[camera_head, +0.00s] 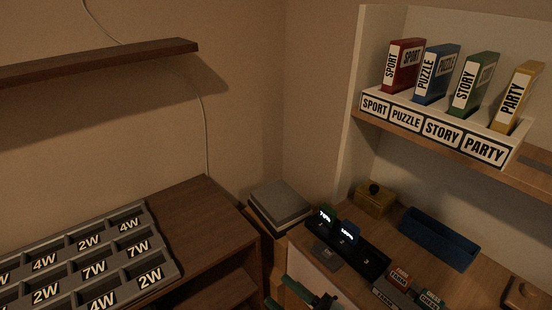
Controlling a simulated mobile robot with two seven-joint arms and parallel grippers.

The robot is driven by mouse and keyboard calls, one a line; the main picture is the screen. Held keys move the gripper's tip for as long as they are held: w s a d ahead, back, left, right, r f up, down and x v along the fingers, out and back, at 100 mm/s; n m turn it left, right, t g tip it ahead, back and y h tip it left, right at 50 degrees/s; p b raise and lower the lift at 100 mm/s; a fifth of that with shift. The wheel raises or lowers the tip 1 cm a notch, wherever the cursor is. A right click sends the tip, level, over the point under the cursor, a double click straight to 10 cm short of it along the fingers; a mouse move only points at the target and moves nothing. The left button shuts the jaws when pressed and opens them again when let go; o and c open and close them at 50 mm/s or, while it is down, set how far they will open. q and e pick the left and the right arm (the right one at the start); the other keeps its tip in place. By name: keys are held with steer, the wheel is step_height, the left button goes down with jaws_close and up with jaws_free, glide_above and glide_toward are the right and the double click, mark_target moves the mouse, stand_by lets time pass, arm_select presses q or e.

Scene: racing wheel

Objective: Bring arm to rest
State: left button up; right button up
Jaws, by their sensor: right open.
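My right gripper (302,294) shows at the bottom edge, just right of the middle, as a dark greenish shape partly cut off by the frame. It is open, and I see nothing between its fingers. It appears in front of the left end of the desk (405,222); its exact gap to the desk cannot be told. My left gripper is not in view.
A grey tray with weight labels (150,235) lies on the brown cabinet at left. The desk holds a black rack (375,262), a blue tray (438,238) and a yellow box (375,200). Several labelled cases stand in a white holder (432,128) on the upper shelf.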

steer(key=s+d+f+m+t+h, duration=0.1)
steer(key=s+d+f+m+h, duration=0.6)
steer(key=d+f+m+h, duration=0.5)
steer(key=s+d+f+m+g+h, duration=0.1)
steer(key=s+d+f+m+g, duration=0.1)
steer(key=s, duration=0.5)
steer(key=s+d+f+m+g+h, duration=0.1)
steer(key=s+d+f+m+g, duration=0.2)
steer(key=s+f, duration=0.4)
steer(key=shift+s+d+f+m+p, duration=0.25)
steer(key=shift+s+d+m+p, duration=0.15)
steer(key=shift+d+m, duration=0.35)
steer(key=shift+a, duration=0.1)
steer(key=shift+c, duration=0.4)
steer(key=shift+c, duration=0.8)
steer(key=shift+s, duration=0.1)
